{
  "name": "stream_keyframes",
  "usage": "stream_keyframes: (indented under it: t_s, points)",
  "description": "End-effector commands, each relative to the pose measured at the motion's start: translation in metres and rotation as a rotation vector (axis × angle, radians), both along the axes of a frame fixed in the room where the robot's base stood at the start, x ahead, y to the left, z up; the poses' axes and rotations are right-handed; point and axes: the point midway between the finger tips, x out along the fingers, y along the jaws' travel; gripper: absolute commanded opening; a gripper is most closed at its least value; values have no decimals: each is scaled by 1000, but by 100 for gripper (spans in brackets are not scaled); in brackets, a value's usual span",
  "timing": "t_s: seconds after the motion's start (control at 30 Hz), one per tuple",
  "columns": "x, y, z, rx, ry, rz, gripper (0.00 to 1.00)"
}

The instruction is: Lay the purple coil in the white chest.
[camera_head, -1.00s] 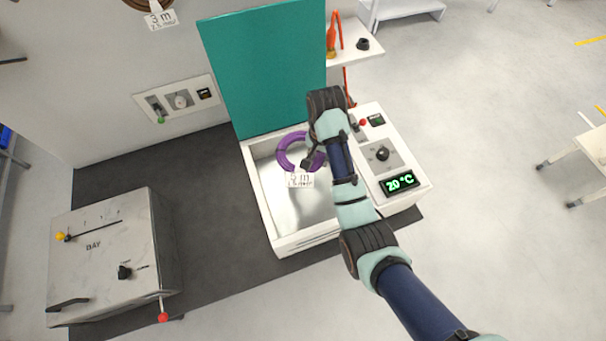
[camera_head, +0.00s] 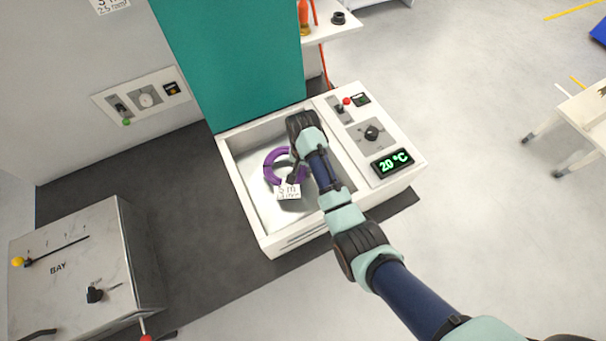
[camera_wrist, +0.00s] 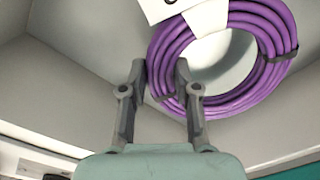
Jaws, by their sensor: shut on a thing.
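The purple coil (camera_head: 271,165) with a white length tag (camera_head: 288,192) is inside the open white chest (camera_head: 243,199). In the wrist view the coil (camera_wrist: 240,32) shows as a ring of purple cable with dark ties. My gripper (camera_head: 293,178) reaches down into the chest. In the wrist view my gripper (camera_wrist: 159,75) is shut on the near left part of the coil's ring, one finger on each side. Whether the coil touches the chest floor I cannot tell. The teal lid (camera_head: 236,60) stands open at the back.
The chest's control panel (camera_head: 365,125) with a 20 °C display (camera_head: 393,162) is on its right side. A grey box marked BAY (camera_head: 75,270) stands at the left. A shelf (camera_head: 335,30) with an orange item is behind. The chest floor in front of the coil is clear.

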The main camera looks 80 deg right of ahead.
Motion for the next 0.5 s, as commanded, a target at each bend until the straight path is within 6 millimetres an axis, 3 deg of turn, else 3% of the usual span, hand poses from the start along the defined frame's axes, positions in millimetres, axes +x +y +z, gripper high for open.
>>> stream_keyframes:
  t_s: [0.2,0.5]
  points:
    - [0,0,-36,2,1,0,0]
    - [0,0,-39,0,-1,0,0]
